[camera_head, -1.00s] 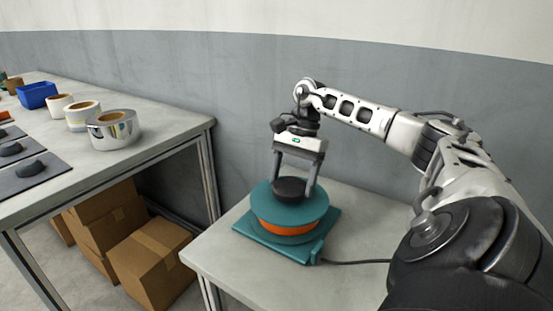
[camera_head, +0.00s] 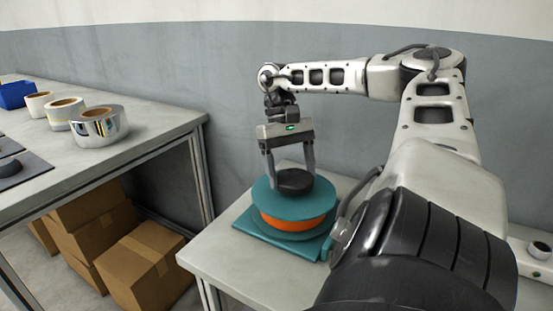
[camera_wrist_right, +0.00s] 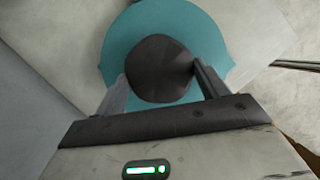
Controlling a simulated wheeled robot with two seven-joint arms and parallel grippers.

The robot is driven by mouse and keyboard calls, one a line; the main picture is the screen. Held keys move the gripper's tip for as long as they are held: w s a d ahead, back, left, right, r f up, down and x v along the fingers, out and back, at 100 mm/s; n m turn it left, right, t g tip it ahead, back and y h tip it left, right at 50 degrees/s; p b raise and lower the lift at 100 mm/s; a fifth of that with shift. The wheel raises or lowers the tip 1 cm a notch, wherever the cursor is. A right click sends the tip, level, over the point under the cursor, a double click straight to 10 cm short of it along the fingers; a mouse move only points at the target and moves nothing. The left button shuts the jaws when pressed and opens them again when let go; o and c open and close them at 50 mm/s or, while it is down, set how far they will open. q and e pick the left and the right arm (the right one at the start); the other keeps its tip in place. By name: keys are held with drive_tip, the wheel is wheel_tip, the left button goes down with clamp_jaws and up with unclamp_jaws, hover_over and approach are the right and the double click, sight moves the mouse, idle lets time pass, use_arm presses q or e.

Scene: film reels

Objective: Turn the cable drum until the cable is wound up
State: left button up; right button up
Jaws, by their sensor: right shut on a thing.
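The cable drum has a teal top flange (camera_head: 322,202) with an orange band (camera_head: 290,222) below it. It sits on a teal base (camera_head: 252,228) on the near table. A dark round knob (camera_head: 294,184) stands on the flange; it also shows in the right wrist view (camera_wrist_right: 159,68). My right gripper (camera_head: 290,176) points down from above, its two fingers shut on opposite sides of the knob. The cable is hidden behind my right arm in the head view. My left gripper is not in view.
The near table (camera_head: 225,262) is clear left of the base. A longer table (camera_head: 150,146) at the left holds a shiny tape roll (camera_head: 99,130), more rolls, a blue bin (camera_head: 17,95) and a dark mat. Cardboard boxes (camera_head: 145,265) stand beneath it. A grey wall is behind.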

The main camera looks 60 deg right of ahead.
drive_tip(key=shift+w+a+r+n+h+p, duration=0.15)
drive_tip(key=shift+n+h+p, duration=0.15)
drive_tip(key=shift+n, duration=0.7)
drive_tip(key=shift+n+g+h+p, duration=0.35)
drive_tip(key=shift+n+p, duration=0.3)
drive_tip(key=shift+n, duration=0.45)
drive_tip(key=shift+a+n+h+p, duration=0.1)
drive_tip(key=shift+n+h+p, duration=0.3)
drive_tip(key=shift+n, duration=0.2)
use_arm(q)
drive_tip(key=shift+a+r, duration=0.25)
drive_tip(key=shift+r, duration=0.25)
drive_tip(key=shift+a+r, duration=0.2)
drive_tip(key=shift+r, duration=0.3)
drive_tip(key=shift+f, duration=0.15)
use_arm(e)
drive_tip(key=shift+n, duration=0.3)
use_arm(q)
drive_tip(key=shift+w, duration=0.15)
use_arm(e)
drive_tip(key=o, duration=1.4)
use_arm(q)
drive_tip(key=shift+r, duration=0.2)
